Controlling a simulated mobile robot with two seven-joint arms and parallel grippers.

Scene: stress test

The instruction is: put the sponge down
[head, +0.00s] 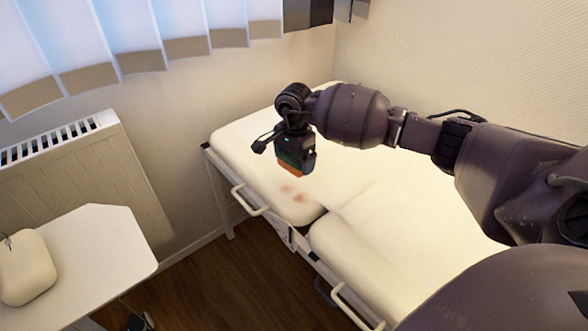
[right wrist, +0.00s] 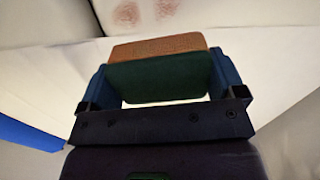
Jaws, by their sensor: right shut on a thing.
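The sponge (right wrist: 158,78) has a green layer and an orange-brown layer. My right gripper (right wrist: 160,82) is shut on it, with one blue finger on each side in the right wrist view. In the head view my right gripper (head: 294,158) points down over the padded couch (head: 375,200), and the orange side of the sponge (head: 291,170) shows below it. I cannot tell exactly how high it is above the padding. Reddish stains (head: 293,194) lie on the couch pad, just below the sponge in the head view. My left gripper is not in view.
A white table (head: 100,249) with a cream rounded object (head: 25,268) stands at the lower left. A radiator (head: 85,180) and the wall are behind. The couch has white side handles (head: 249,200) and a gap between its cushions.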

